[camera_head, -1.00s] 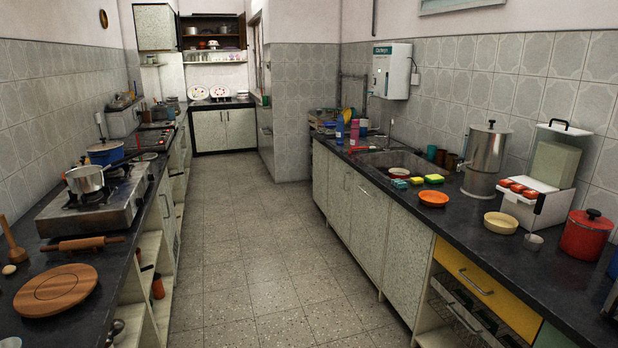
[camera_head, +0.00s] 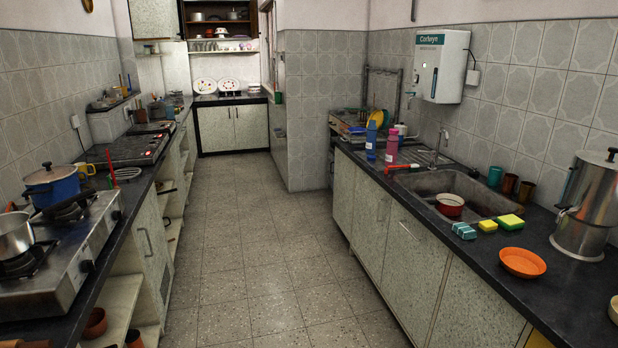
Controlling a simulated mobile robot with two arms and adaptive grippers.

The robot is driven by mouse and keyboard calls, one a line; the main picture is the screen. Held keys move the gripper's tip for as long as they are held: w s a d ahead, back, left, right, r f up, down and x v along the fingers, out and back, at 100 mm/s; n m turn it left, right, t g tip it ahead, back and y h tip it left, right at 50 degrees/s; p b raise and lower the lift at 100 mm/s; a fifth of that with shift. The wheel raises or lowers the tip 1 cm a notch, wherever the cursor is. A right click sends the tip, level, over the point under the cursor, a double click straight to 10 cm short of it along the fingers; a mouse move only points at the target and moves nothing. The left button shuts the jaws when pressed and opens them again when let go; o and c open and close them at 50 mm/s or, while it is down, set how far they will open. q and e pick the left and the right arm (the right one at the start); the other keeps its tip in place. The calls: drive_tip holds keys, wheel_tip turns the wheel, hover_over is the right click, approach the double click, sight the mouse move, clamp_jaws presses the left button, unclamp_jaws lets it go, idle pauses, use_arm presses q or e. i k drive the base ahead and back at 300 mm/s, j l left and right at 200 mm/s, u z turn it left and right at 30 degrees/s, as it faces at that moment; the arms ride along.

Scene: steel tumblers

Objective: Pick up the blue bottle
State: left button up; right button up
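The blue bottle (camera_head: 371,141) stands upright on the right-hand counter, near the far left end of the sink. A pink bottle (camera_head: 391,146) stands just to its right, close beside it. Neither of my grippers shows in the head view.
The right counter (camera_head: 487,248) also holds a sink (camera_head: 470,190) with a red pot (camera_head: 450,204), sponges (camera_head: 510,222), an orange plate (camera_head: 522,262) and a steel container (camera_head: 590,205). A stove (camera_head: 70,250) is on the left counter. The tiled floor (camera_head: 255,240) between is clear.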

sight(371, 138)
drive_tip(key=i+j, duration=0.1)
drive_tip(key=i, duration=3.75)
drive_tip(key=l+z, duration=0.05)
drive_tip(key=l, duration=0.05)
